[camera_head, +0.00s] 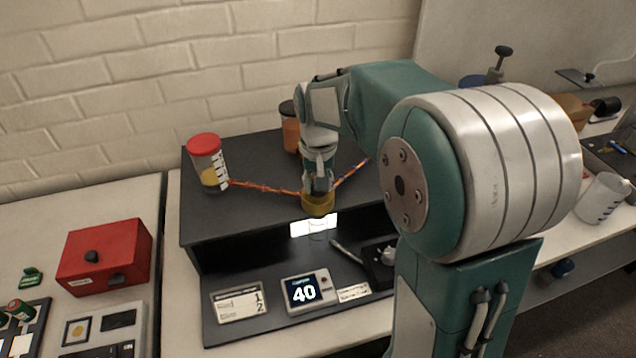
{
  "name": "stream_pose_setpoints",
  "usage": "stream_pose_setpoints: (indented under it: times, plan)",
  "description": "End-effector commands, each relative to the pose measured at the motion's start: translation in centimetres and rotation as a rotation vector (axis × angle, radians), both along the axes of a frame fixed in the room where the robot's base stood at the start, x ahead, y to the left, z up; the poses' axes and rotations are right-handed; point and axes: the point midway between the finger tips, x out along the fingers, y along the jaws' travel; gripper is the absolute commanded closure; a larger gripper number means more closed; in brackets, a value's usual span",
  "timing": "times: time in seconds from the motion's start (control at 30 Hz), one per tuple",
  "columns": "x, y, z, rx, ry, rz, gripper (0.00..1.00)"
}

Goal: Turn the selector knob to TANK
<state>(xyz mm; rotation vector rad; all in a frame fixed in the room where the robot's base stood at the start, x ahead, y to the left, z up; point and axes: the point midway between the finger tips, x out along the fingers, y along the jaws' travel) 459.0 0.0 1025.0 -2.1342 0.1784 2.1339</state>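I cannot make out a TANK label or tell for certain which part is the selector knob. A dark block with a light handle (347,252) and a small pale round part (389,256) sits on the black stand's lower step, partly hidden by my arm. A red box (120,258) at left carries small black knobs. My gripper (317,192) points down over the front of the stand's upper shelf, above a brass-coloured ring (319,204). Its fingers are too small and covered to show whether they are open, or whether they touch the ring.
The black stand (235,218) holds a red-lidded jar (208,165) and an orange jar (291,130) behind my gripper. Orange braided cords (265,188) run to both sides of the ring. A display reading 40 (304,292) and a card (240,303) lie in front.

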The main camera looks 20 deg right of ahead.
Motion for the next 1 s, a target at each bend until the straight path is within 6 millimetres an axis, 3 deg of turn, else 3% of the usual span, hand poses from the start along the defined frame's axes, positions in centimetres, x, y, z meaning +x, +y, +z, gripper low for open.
stream_pose_setpoints:
  times: [0.4, 1.0]
  plan:
    - [-0.03, 0.06, -0.12, 0.001, 0.002, 0.279, 1.0]
    - [-0.05, 0.04, -0.14, 0.001, 0.003, 0.365, 1.0]
